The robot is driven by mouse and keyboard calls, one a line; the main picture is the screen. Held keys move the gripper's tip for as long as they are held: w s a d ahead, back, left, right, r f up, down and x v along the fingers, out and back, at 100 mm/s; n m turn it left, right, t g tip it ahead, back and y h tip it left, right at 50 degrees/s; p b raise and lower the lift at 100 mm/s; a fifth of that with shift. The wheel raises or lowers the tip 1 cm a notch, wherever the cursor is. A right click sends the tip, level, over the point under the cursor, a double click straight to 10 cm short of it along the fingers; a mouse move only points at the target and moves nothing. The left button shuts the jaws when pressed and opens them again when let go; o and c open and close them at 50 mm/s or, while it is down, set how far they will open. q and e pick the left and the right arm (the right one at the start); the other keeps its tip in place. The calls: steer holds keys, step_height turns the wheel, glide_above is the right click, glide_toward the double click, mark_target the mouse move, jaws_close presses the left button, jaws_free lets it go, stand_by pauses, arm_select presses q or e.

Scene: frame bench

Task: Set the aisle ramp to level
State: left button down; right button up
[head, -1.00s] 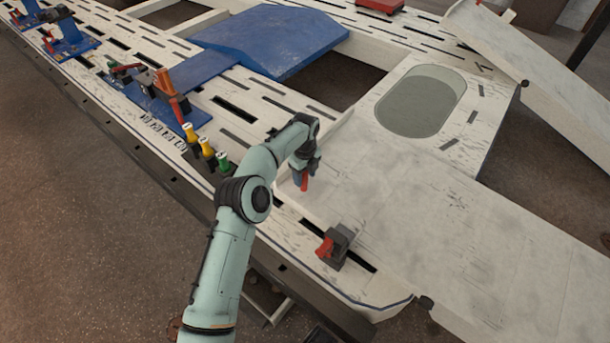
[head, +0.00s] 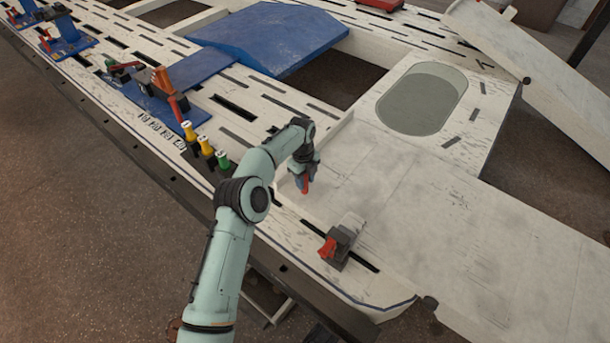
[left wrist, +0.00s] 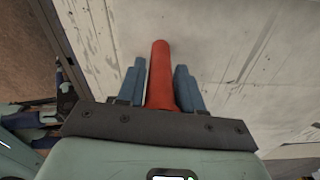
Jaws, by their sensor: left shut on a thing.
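My left gripper (head: 305,182) is shut on a red handle (left wrist: 160,75), which stands between its two blue fingers in the left wrist view. In the head view the gripper and the handle's red end are low over the near edge of a pale, scuffed plate (head: 400,190). What the handle joins onto is hidden. The pale plate runs on to the lower right as a long panel (head: 520,265). Another pale panel (head: 560,80) slants at the upper right. I cannot tell which of these is the aisle ramp. My right gripper is not in view.
A dark clamp with a red lever (head: 338,247) stands on the slotted bench near its front corner. Yellow and green knobs (head: 205,147) stand left of my arm. A blue plate (head: 268,40) lies behind, beside an open gap. A plate has an oval grey window (head: 420,98).

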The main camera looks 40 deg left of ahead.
arm_select(q)
steer(key=c, duration=0.9)
jaws_free()
steer(key=shift+s+a+f, duration=0.15)
steer(key=shift+a, duration=0.2)
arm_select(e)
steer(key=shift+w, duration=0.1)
arm_select(q)
steer(key=shift+d, duration=0.1)
steer(key=shift+r, duration=0.35)
steer(key=r+p, duration=0.1)
steer(key=r, duration=0.2)
steer(key=r+p, duration=0.1)
steer(key=r, duration=0.7)
steer(key=shift+a+r+p, duration=0.15)
steer(key=shift+a+p, duration=0.2)
steer(key=shift+p, duration=0.05)
steer(key=shift+r, duration=0.75)
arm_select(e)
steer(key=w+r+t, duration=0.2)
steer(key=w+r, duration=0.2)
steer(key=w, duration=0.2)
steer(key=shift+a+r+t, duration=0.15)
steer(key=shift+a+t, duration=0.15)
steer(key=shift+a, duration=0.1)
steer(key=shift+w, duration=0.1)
